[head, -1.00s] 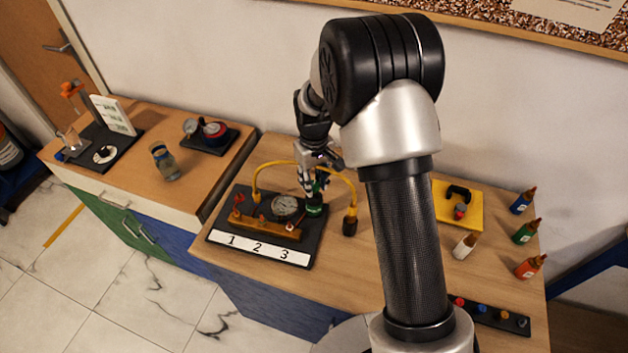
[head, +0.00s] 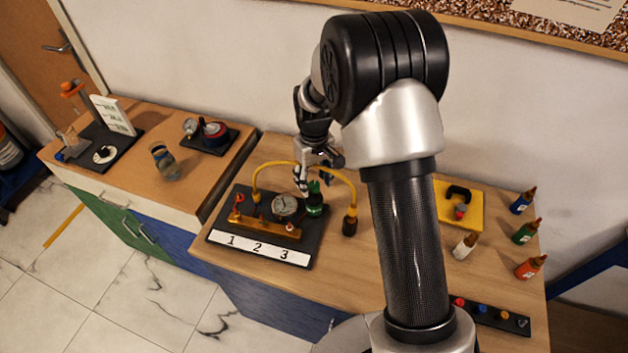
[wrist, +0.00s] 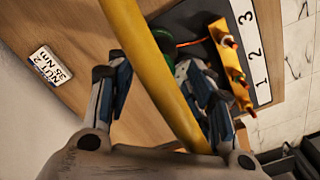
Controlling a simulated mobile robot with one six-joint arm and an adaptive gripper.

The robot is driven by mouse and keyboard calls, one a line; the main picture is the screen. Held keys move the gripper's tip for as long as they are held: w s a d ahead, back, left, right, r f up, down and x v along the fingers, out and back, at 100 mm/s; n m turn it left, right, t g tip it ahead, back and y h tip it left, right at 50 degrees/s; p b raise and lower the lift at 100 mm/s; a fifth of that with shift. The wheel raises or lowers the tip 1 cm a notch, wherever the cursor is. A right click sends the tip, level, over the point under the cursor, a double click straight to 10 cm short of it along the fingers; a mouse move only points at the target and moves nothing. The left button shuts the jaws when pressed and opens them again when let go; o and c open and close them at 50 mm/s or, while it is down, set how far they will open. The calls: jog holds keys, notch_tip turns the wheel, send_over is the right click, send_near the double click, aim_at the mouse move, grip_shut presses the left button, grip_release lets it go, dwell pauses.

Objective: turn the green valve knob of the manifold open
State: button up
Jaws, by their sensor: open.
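The green valve knob (head: 314,203) stands at the right end of the manifold's dark base plate (head: 236,199). In the wrist view, a green part of the knob (wrist: 183,70) shows beyond the fingers, near the right one, partly hidden by the yellow hose. I cannot tell whether a finger touches it.
The yellow hose (head: 272,164) arches over the plate behind the knob and crosses between my fingers in the wrist view (wrist: 150,72).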

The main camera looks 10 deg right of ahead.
aim_at(314, 184)
notch_tip(314, 184, up, 11)
dwell(0.3)
dwell(0.4)
jog(key=s+r+m+t+b, duration=0.1)
jog(key=s+r+t+b, duration=0.15)
jog(key=s+r, duration=0.9)
jog(key=s+f+m+t+b, duration=0.2)
jog(key=s+f, duration=0.2)
jog(key=s, duration=1.4)
jog(key=shift+b, duration=0.3)
